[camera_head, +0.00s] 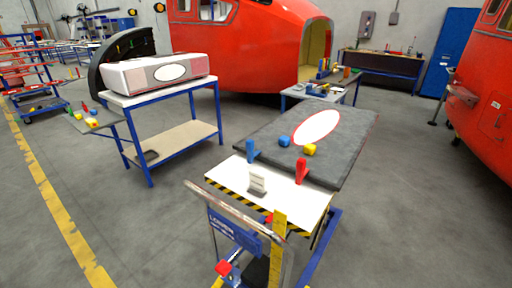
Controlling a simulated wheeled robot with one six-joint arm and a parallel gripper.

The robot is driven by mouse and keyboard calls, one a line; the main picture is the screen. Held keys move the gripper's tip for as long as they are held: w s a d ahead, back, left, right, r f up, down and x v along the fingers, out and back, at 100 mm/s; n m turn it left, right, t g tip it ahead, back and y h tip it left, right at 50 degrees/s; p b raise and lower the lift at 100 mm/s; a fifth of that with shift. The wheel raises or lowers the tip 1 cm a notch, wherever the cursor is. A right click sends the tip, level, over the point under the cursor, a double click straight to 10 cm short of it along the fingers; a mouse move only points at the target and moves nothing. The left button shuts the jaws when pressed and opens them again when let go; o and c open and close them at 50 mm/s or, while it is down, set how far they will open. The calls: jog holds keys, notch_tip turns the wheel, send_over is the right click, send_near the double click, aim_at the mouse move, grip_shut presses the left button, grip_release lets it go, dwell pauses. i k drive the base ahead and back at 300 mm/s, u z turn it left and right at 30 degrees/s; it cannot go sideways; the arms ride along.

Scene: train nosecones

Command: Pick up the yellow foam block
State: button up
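A small yellow block (310,150), which looks like the yellow foam block, lies on a dark grey panel (345,165) that rests on a wheeled cart in front of me. It sits just below a white oval patch (317,127) on the panel and right of a small blue block (284,141). It is fully visible, with clear panel around it. Further yellow pieces (92,122) lie on a smaller grey surface at the left. My gripper is not in view.
The cart's white top (228,178) holds a blue clamp-like tool (250,151), a red one (301,171) and a pale bracket (257,181). A metal push handle (235,209) edges its near side. A blue-framed table (217,100) stands left; grey floor between is clear.

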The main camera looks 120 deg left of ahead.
aim_at(309, 149)
jog(key=u, duration=2.5)
jog(key=i, duration=3.85)
jog(key=u, duration=3.9)
